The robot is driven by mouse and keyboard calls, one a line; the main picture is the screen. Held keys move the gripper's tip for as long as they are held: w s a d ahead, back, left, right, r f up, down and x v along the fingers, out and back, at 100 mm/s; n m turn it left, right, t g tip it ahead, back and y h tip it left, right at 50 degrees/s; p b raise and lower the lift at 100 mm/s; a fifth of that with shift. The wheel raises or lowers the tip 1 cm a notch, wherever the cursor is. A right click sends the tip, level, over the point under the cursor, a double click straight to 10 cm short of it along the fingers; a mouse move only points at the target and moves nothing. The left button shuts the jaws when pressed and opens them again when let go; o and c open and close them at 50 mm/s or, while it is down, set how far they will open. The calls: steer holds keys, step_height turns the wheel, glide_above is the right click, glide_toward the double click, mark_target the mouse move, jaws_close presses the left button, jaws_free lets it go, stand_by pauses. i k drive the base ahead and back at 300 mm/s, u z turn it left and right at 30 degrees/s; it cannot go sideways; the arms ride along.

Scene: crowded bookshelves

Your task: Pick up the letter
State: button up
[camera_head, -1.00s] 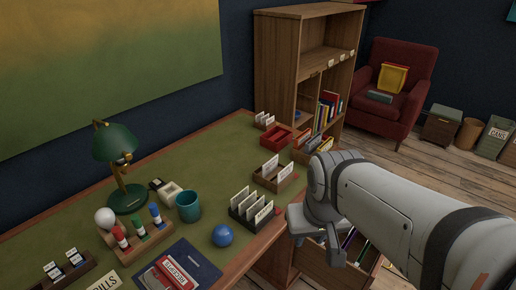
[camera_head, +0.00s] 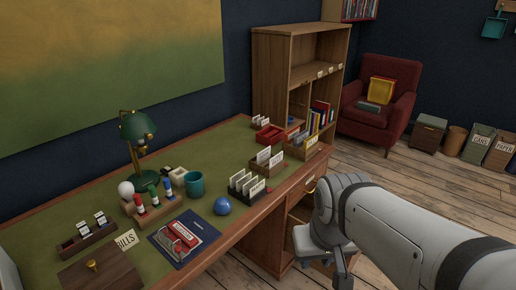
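Several white paper cards or envelopes stand on the green-topped desk (camera_head: 105,200). One group (camera_head: 247,184) is in a dark rack near the front edge, one (camera_head: 270,157) in a wooden holder behind it, and one (camera_head: 261,121) at the far end. I cannot tell which of these is the letter. My gripper (camera_head: 325,262) hangs low beyond the desk's right edge, apart from the papers. Its fingertips are too unclear to show whether it is open, and I see nothing held.
A blue ball (camera_head: 222,205), teal cup (camera_head: 194,184), green lamp (camera_head: 138,126), marker stand (camera_head: 155,210) and red tray (camera_head: 270,135) crowd the desk. A tall bookcase (camera_head: 272,75) stands behind its far end. Wooden floor (camera_head: 410,180) lies open before the red armchair (camera_head: 375,115).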

mark_target(274, 161)
steer(key=z, duration=0.1)
steer(key=i, duration=1.4)
steer(key=u, duration=0.05)
